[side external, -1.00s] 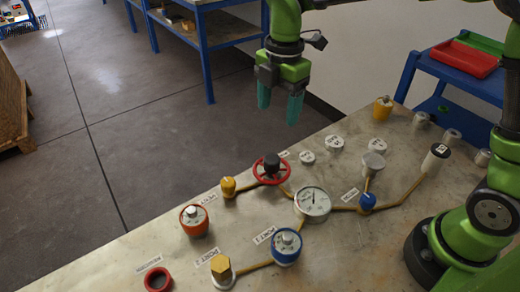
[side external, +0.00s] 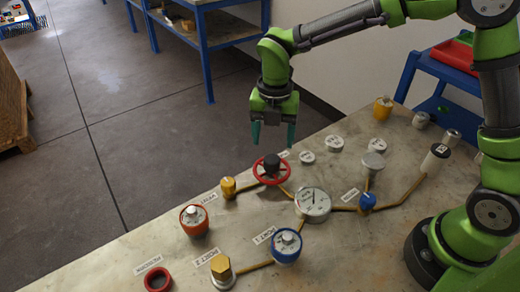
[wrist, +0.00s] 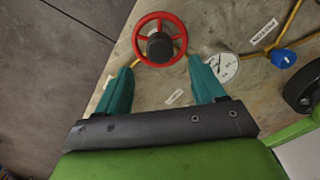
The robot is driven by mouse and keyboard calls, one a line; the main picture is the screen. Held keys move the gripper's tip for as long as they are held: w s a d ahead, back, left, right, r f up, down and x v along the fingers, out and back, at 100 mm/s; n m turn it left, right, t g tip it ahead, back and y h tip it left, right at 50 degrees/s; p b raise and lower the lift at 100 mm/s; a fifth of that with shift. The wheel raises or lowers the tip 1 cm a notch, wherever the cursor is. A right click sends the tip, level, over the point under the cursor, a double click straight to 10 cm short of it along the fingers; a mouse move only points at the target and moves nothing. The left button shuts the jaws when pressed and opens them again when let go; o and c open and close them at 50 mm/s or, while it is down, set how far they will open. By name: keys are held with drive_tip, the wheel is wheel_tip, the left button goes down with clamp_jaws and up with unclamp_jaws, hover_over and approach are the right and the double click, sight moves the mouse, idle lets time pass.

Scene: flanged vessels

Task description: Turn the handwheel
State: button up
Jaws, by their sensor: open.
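The handwheel (side external: 271,169) has a red rim and a black hub and stands on the table near its far edge. In the wrist view the handwheel (wrist: 160,39) lies ahead of and between the fingertips, apart from them. My gripper (side external: 272,146) points down just above and behind the wheel in the side view, its teal fingers spread with nothing between them. In the wrist view my gripper (wrist: 160,74) shows both fingers wide apart. The wheel's lower side and stem are mostly hidden.
A pressure gauge (side external: 313,204) stands right of the wheel, and a yellow fitting (side external: 228,187) left of it. A blue valve (side external: 367,201) and a blue-ringed port (side external: 286,247) are nearby. White round caps (side external: 307,158) sit behind. The floor beyond the table edge is open.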

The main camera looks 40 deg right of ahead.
sight(272, 159)
wheel_tip(272, 159, down, 6)
drive_tip(key=shift+f, duration=0.25)
drive_tip(key=c, duration=1.1)
drive_tip(key=shift+o, duration=0.2)
